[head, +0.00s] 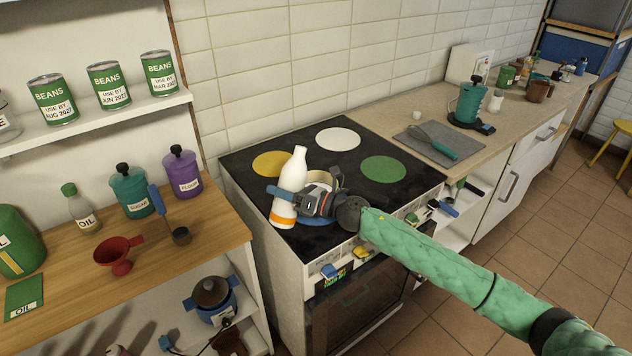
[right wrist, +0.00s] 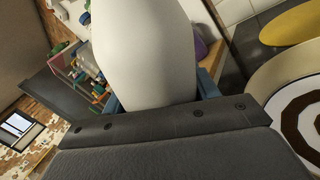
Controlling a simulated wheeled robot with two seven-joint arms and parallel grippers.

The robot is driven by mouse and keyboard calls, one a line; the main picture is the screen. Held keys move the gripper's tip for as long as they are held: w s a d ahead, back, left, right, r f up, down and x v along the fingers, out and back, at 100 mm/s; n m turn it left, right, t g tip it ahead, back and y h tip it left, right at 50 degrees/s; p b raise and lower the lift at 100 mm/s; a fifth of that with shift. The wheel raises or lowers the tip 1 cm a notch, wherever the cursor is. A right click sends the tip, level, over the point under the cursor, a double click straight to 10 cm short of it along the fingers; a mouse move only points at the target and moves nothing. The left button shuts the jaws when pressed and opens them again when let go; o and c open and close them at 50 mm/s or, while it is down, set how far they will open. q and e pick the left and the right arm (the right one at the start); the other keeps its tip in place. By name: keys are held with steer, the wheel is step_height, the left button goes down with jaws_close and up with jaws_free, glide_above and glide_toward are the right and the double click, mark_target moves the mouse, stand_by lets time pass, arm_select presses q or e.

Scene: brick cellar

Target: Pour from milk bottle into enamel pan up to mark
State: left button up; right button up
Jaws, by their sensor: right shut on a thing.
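The white milk bottle (head: 297,172) with an orange band low on its side is over the front left of the hob, leaning slightly. My right gripper (head: 285,197) is shut around its middle. In the right wrist view the bottle's pale body (right wrist: 145,50) fills the space between the fingers. The pale enamel pan (head: 319,176) is on the hob just behind and right of the bottle, partly hidden by my gripper. In the right wrist view the pan's rim (right wrist: 262,82) is at the right, with a dark brown ring inside. My left gripper is not in view.
The hob (head: 300,143) has bare yellow, white and green discs behind the pan. A wooden counter (head: 215,213) at left holds a red funnel (head: 117,256), jars and an oil bottle. A grey mat (head: 436,146) with a whisk lies on the right counter.

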mark_target(283, 175)
steer(key=shift+r, duration=0.3)
steer(key=shift+r+n+p, duration=0.3)
steer(key=shift+n+p, duration=0.2)
steer(key=shift+n, duration=0.1)
steer(key=shift+r+n+g, duration=0.3)
steer(key=shift+f, duration=0.2)
steer(key=shift+f+h, duration=0.15)
steer(key=shift+h, duration=0.15)
step_height(283, 175, down, 2)
steer(key=n+b, duration=0.1)
steer(key=n, duration=0.2)
steer(key=shift+w+d+f+b, duration=0.1)
steer(key=shift+w+f+b, duration=0.1)
steer(key=shift+b, duration=0.2)
steer(key=shift+f+n+g+h, duration=0.3)
steer(key=shift+n, duration=0.2)
step_height(283, 175, up, 6)
steer(key=p, duration=0.4)
steer(key=shift+p, duration=0.35)
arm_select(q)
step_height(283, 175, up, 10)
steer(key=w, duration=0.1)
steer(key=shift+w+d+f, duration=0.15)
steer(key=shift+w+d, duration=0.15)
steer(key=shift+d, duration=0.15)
